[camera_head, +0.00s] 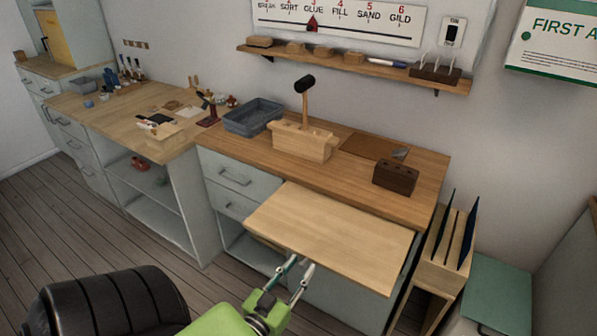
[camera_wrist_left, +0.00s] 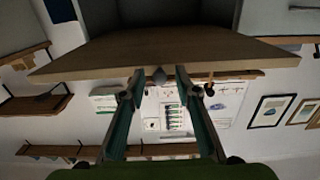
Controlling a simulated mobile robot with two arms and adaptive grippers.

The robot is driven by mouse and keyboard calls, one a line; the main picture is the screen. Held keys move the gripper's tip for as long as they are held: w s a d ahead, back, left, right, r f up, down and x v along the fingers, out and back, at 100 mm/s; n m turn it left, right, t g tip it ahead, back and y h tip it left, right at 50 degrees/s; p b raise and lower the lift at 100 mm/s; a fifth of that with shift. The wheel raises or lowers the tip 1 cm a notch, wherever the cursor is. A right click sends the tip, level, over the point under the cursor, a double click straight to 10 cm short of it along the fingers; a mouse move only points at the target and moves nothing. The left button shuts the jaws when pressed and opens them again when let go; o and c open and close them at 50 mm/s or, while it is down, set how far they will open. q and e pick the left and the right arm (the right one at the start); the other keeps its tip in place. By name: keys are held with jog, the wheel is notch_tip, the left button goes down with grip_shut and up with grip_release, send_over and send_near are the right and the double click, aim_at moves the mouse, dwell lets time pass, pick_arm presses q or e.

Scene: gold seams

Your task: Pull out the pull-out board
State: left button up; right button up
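The pull-out board (camera_head: 335,236) is a pale wooden slab, and it sticks out well beyond the front of the workbench (camera_head: 425,180). Its front edge (camera_wrist_left: 95,62) spans the left wrist view. A small dark round knob (camera_wrist_left: 159,75) shows at this edge. My left gripper (camera_head: 303,262) is at the board's front edge in the head view. In the left wrist view its two fingers (camera_wrist_left: 160,80) stand apart, one on each side of the knob, with a visible gap to it. Contact cannot be seen. The right gripper is not in view.
On the bench stand a grey tray (camera_head: 252,116), a wooden block (camera_head: 300,143) with a mallet (camera_head: 305,88), and a dark holed block (camera_head: 395,177). A wooden rack (camera_head: 440,262) stands right of the bench. A black padded seat (camera_head: 105,305) is at lower left. Floor (camera_head: 50,235) is open at left.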

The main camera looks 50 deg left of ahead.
pick_arm(q)
jog(key=v, duration=0.7)
jog(key=shift+s, duration=0.25)
dwell(0.3)
